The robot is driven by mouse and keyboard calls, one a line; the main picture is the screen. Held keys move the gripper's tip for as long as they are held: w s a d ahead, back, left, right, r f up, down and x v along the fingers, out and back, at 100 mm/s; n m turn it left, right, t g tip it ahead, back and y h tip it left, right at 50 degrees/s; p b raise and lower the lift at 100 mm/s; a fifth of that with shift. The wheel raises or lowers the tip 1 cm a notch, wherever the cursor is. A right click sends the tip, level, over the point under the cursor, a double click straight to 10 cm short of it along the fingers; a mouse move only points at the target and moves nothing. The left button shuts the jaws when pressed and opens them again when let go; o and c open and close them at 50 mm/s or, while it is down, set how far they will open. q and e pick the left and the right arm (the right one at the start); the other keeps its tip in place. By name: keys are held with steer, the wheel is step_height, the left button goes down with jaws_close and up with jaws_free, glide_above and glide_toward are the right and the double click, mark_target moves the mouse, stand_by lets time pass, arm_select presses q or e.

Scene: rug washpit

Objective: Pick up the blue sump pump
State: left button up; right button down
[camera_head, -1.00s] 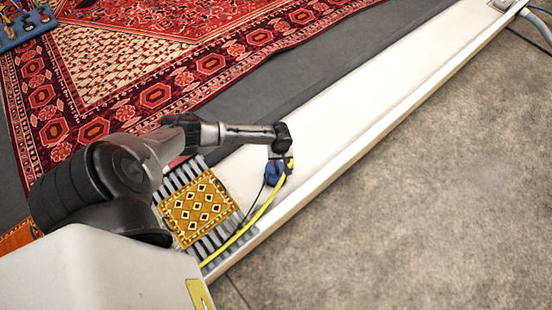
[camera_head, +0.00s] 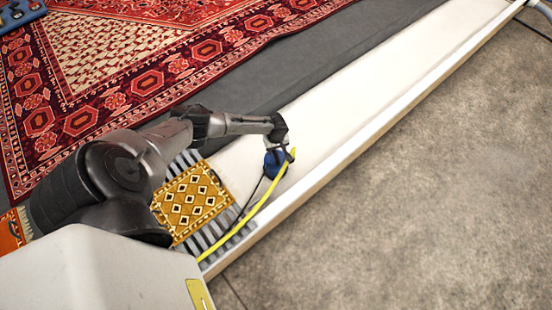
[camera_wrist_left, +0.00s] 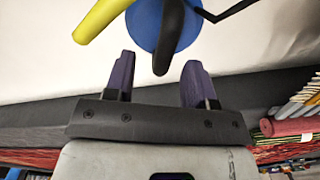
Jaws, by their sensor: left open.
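The blue sump pump (camera_head: 272,165) sits in the white trough near its lower end, with a yellow hose and a black cord running from it. In the left wrist view its rounded blue body (camera_wrist_left: 146,24) lies at the top, with a black part across it. My left gripper (camera_head: 283,148) is above and close to the pump in the head view. In the wrist view its two purple fingers (camera_wrist_left: 158,62) are spread apart with nothing between them, and the pump lies just beyond their tips. My right gripper is not in view.
The white trough (camera_head: 390,85) has a raised rim along the concrete floor (camera_head: 430,200). A small gold patterned mat (camera_head: 190,203) lies on a slatted grate (camera_head: 236,232) beside the pump. A large red rug (camera_head: 110,90) lies behind. The trough beyond the pump is clear.

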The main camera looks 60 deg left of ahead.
mark_target(275, 152)
arm_select(q)
steer(key=shift+s+d+f+b, duration=0.15)
steer(key=shift+f+b, duration=1)
steer(key=shift+f, duration=0.25)
steer(key=shift+s+d+f+b, duration=0.1)
steer(key=shift+s+f+b, duration=0.05)
steer(key=shift+f+b, duration=1.1)
steer(key=shift+c, duration=0.6)
jaws_close()
